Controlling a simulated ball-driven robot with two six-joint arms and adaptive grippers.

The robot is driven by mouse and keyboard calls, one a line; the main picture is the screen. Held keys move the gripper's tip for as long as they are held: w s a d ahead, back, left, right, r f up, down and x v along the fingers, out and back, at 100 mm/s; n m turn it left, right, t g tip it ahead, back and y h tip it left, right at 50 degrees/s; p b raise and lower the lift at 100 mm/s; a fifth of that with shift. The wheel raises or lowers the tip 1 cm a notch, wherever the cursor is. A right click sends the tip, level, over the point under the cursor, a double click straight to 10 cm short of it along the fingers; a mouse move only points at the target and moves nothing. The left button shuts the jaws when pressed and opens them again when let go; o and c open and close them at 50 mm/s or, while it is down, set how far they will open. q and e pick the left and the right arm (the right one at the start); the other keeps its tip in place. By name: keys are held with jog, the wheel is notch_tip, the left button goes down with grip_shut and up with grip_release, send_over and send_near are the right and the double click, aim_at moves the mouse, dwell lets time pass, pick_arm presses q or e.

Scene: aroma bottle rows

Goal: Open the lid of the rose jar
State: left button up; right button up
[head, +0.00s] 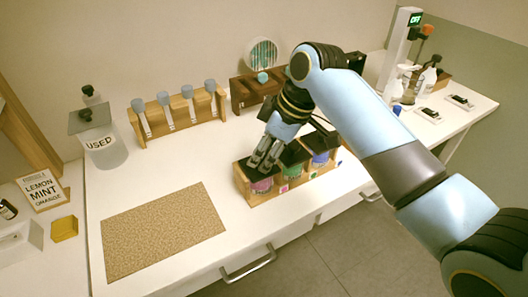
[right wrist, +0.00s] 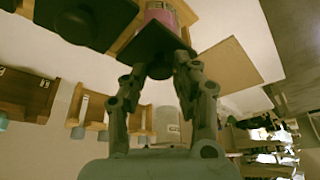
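The rose jar (head: 262,187) has a pink label and stands in the left compartment of a wooden holder (head: 272,198). In the right wrist view the pink jar (right wrist: 162,14) is at the top, with its dark square lid (right wrist: 152,42) and round knob (right wrist: 160,70) facing me. My right gripper (head: 264,164) is down at this lid. In the right wrist view its fingers (right wrist: 160,64) lean inward on either side of the knob; contact is not clear. The lid appears to be on the jar. My left gripper is not in view.
A green-labelled jar (head: 295,170) and a purple-labelled jar (head: 320,158) share the holder, close beside the gripper. A cork mat (head: 160,232) lies left. A USED container (head: 104,152) and a rack of droppers (head: 180,118) stand behind. White table between is clear.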

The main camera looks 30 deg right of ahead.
grip_shut()
